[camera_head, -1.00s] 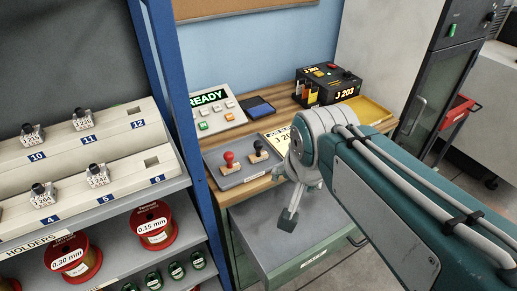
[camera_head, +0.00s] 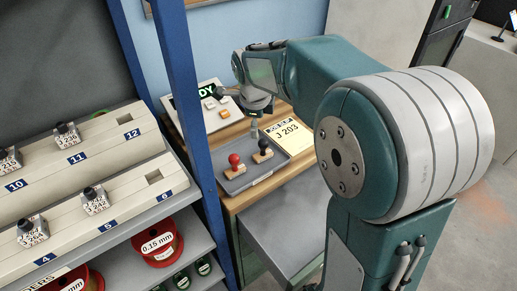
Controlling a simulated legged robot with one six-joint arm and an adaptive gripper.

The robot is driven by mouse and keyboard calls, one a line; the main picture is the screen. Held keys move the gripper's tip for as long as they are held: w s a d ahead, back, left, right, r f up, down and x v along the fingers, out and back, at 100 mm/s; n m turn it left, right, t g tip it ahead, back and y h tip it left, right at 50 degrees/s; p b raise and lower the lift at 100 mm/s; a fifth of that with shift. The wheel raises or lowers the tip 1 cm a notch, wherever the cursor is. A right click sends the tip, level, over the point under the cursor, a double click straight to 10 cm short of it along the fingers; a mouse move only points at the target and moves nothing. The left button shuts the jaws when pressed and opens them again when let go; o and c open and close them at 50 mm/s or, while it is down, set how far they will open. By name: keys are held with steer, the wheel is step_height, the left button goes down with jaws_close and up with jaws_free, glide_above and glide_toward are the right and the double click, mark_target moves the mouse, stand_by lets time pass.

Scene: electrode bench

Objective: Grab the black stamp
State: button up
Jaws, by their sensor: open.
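The black stamp (camera_head: 263,147) stands upright on a grey tray (camera_head: 236,181) on the wooden bench. It has a dark rounded handle and a wooden base. A red stamp (camera_head: 235,161) stands on the same tray, just to its left. My gripper (camera_head: 255,127) is open and points down, a little above and behind the black stamp in the picture. It looks apart from the stamp, though the gap in depth is hard to judge. My wrist and arm hide part of the gripper.
A yellow J 203 card (camera_head: 290,137) lies right of the tray. A button panel (camera_head: 222,112) stands behind it, partly covered by my wrist. A blue shelf post (camera_head: 190,100) rises left of the bench. An open grey drawer (camera_head: 285,230) juts out below the bench front.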

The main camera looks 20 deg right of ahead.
mark_target(263, 141)
steer(key=f, duration=0.1)
steer(key=d+f, duration=0.2)
steer(key=f, duration=0.1)
steer(key=shift+w+f, duration=0.1)
steer(key=shift+w, duration=0.3)
steer(key=x, duration=0.5)
steer(key=shift+a+f, duration=0.3)
steer(key=shift+d+f, duration=0.1)
steer(key=shift+d, duration=0.2)
steer(key=c, duration=0.9)
steer(key=shift+a, duration=0.2)
jaws_close()
